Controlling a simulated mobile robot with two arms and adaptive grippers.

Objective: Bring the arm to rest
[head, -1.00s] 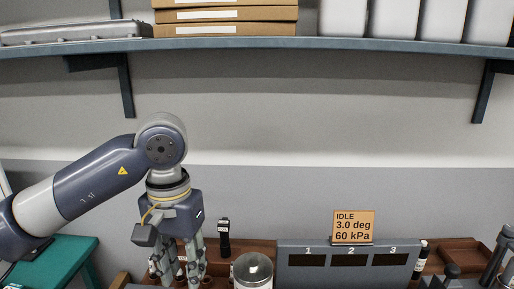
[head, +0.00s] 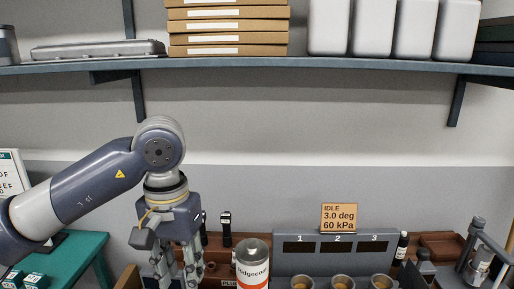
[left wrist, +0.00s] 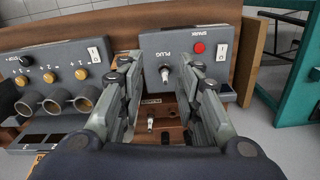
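My left arm comes in from the left in the head view, with its gripper (head: 180,268) pointing down above the bench, partly cut off by the lower edge. In the left wrist view the fingers of my left gripper (left wrist: 163,72) are spread apart with nothing held between them. Beyond them, a grey box marked PLUG (left wrist: 185,58) carries a spark plug-like part, and another small part (left wrist: 150,122) stands on the brown tray. My right gripper is not in view.
A grey console with slots 1 to 3 (head: 336,262) has cups in front and an IDLE sign (head: 339,217) above. A white jar with an orange label (head: 253,265) stands right of my gripper. A teal table (head: 75,250) is at left. A shelf (head: 250,63) spans above.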

